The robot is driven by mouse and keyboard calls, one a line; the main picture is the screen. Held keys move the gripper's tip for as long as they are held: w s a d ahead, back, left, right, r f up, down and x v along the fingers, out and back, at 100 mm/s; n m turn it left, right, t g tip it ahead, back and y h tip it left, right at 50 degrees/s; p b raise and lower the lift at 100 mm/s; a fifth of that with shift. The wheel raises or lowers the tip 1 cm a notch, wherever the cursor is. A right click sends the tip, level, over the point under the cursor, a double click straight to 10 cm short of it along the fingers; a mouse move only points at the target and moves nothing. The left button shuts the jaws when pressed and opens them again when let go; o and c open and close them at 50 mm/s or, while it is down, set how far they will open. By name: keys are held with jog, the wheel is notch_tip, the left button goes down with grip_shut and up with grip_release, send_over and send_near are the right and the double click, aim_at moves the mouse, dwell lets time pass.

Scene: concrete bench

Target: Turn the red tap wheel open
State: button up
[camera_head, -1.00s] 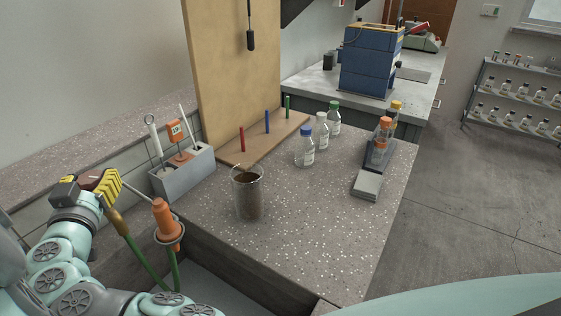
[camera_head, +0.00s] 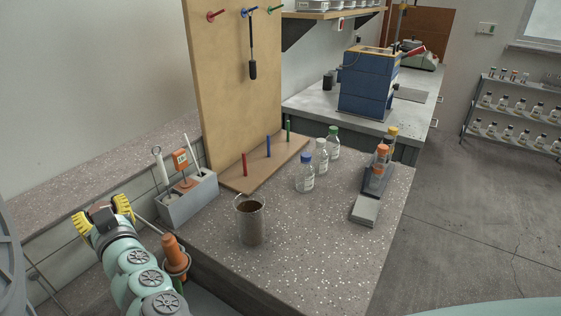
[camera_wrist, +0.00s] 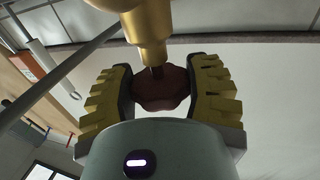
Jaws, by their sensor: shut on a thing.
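The dark red tap wheel (camera_wrist: 162,90) sits between the two yellow ribbed fingers of my gripper (camera_wrist: 163,95) in the wrist view. The fingers are closed on it from both sides. The brass tap body (camera_wrist: 148,30) rises above the wheel toward the camera's top edge. In the head view my gripper (camera_head: 104,214) is at the left, beside the bench, with a small part of the dark wheel between its fingers. How far the wheel is turned cannot be told.
An orange-handled tool (camera_head: 173,255) hangs in a ring at the bench's left edge, close to my arm. A beaker of brown matter (camera_head: 250,222) stands nearby on the speckled bench (camera_head: 310,240). A grey holder with tools (camera_head: 188,203) stands behind. Bottles (camera_head: 305,174) stand farther back.

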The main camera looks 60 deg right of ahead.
jog(key=shift+s+d+f, duration=0.1)
jog(key=shift+d+f, duration=0.05)
jog(key=shift+f, duration=0.2)
jog(key=o, duration=1.2)
jog(key=shift+r+y, duration=0.2)
jog(key=shift+y, duration=0.1)
jog(key=shift+c, duration=0.2)
jog(key=s+a, duration=0.2)
jog(key=s, duration=0.9)
jog(key=shift+s+a, duration=0.15)
jog(key=shift+s, duration=0.25)
